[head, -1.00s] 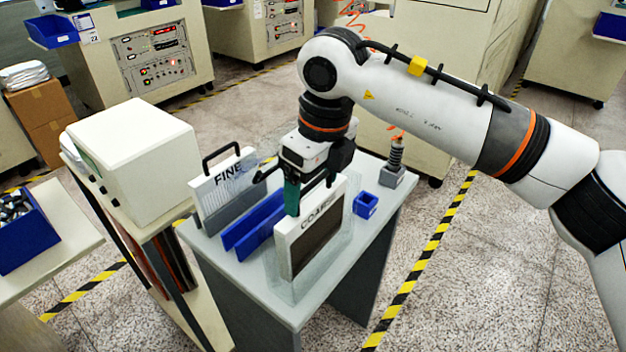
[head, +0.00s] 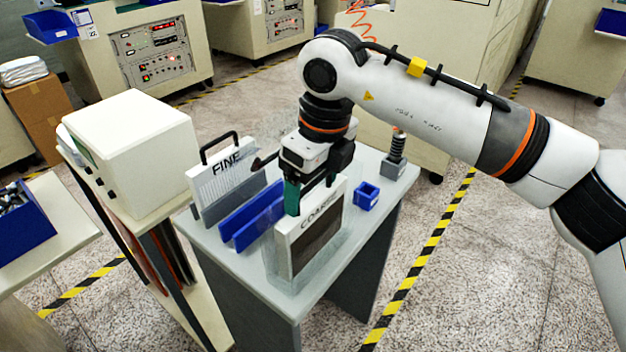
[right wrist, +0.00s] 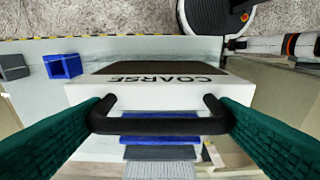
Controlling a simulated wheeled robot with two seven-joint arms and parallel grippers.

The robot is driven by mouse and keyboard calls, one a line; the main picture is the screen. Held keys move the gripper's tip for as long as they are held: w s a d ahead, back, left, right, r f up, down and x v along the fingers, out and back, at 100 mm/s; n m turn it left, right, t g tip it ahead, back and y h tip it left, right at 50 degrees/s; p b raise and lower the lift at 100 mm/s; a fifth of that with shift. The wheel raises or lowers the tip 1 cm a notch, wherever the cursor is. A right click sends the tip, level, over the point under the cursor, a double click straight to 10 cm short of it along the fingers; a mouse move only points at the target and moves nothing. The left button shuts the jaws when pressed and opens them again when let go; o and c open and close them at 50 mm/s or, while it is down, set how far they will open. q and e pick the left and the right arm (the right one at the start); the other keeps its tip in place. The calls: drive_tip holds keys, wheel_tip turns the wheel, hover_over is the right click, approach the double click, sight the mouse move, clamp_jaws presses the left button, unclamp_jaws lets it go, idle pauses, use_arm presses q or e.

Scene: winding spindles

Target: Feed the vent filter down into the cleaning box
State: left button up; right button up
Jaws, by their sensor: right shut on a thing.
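The vent filter, a white-framed panel marked COARSE (head: 318,243) with a dark mesh face, stands upright at the table's front part. It also shows in the right wrist view (right wrist: 150,96). My right gripper (head: 310,190) is above it, its green fingers shut on the black handle (right wrist: 155,124). A clear-walled box, which I take for the cleaning box (head: 275,276), surrounds the filter's lower part. Its clear walls are faint, and I cannot tell whether the filter touches its floor. My left gripper is not in view.
A white panel marked FINE (head: 226,185) and blue upright plates (head: 251,226) stand left of the filter. A small blue bin (head: 366,195) and a grey spring post (head: 396,160) stand to the right. A cream cabinet (head: 132,152) is beside the table (head: 222,262).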

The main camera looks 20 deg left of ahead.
drive_tip(key=shift+f+b, duration=0.6)
drive_tip(key=shift+f, duration=0.2)
drive_tip(key=o, duration=1.2)
drive_tip(key=shift+o, duration=0.2)
wheel_tip(320, 180, up, 12)
drive_tip(key=d, duration=0.1)
drive_tip(key=shift+s+d, duration=0.35)
